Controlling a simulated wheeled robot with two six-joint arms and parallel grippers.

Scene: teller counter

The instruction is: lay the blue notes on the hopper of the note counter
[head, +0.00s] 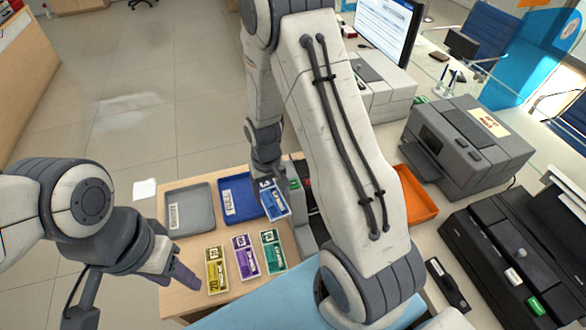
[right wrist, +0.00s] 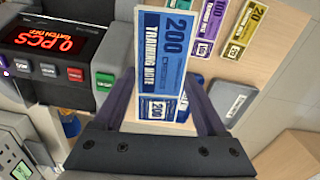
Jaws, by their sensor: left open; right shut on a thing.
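My right gripper (head: 278,183) is shut on the blue notes (head: 274,205). In the right wrist view the blue notes (right wrist: 163,48), marked 200, stand out between the fingers (right wrist: 163,100). The note counter (head: 308,238) is mostly hidden behind my right arm in the head view. In the right wrist view the note counter (right wrist: 55,45) is at the left with a red display, close beside the notes; its hopper is not clearly seen. My left gripper (head: 175,272) is open and empty, left of the yellow notes.
Yellow notes (head: 216,270), purple notes (head: 244,257) and green notes (head: 272,250) lie in a row on the wooden table. A grey tray (head: 172,224) and a blue tray (head: 228,212) are behind them. An orange tray (head: 425,209) and a grey printer (head: 465,150) stand to the right.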

